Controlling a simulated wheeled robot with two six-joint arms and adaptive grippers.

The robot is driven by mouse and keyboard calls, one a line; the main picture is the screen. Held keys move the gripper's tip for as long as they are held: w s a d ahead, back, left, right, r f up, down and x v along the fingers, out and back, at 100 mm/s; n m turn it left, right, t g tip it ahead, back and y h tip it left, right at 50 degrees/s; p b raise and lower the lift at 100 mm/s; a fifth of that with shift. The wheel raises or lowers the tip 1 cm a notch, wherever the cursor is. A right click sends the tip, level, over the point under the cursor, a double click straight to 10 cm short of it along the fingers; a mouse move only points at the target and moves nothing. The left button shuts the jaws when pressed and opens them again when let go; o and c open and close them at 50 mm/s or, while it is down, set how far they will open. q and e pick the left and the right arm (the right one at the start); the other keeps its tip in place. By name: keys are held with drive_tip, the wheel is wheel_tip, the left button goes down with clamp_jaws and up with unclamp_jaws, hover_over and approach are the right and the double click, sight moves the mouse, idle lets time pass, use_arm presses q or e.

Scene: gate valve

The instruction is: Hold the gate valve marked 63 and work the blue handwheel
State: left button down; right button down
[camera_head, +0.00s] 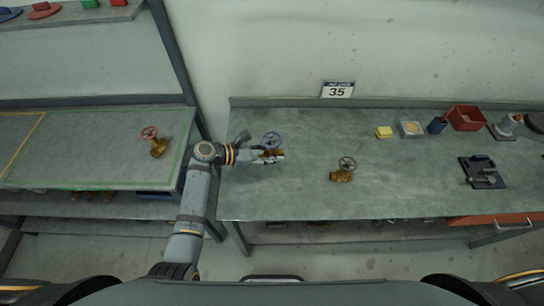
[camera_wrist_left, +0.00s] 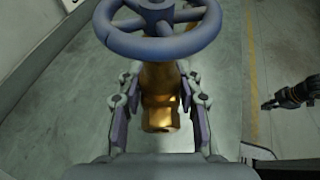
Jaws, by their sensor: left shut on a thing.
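The gate valve with the blue handwheel (camera_head: 271,140) is at the left end of the right-hand bench. In the left wrist view its brass body (camera_wrist_left: 160,95) stands between the fingers, with the blue handwheel (camera_wrist_left: 160,32) above them. My left gripper (camera_head: 270,156) is shut on the brass body, its fingers on both sides (camera_wrist_left: 158,108). No marking 63 can be read on the valve. My right gripper (camera_wrist_left: 288,95) appears dark at the right edge of the left wrist view, away from the valve; its jaws are too unclear to tell.
A brass valve with a dark handwheel (camera_head: 343,171) stands on the bench (camera_head: 290,198) to the right. A red-wheeled valve (camera_head: 155,143) is on the left table (camera_head: 80,150). A sign reading 35 (camera_head: 337,90), a red bin (camera_head: 466,117) and a black fixture (camera_head: 482,173) are farther right.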

use_arm(q)
drive_tip(key=shift+f+b, duration=3.9)
drive_tip(key=shift+f, duration=2.45)
idle(1.7)
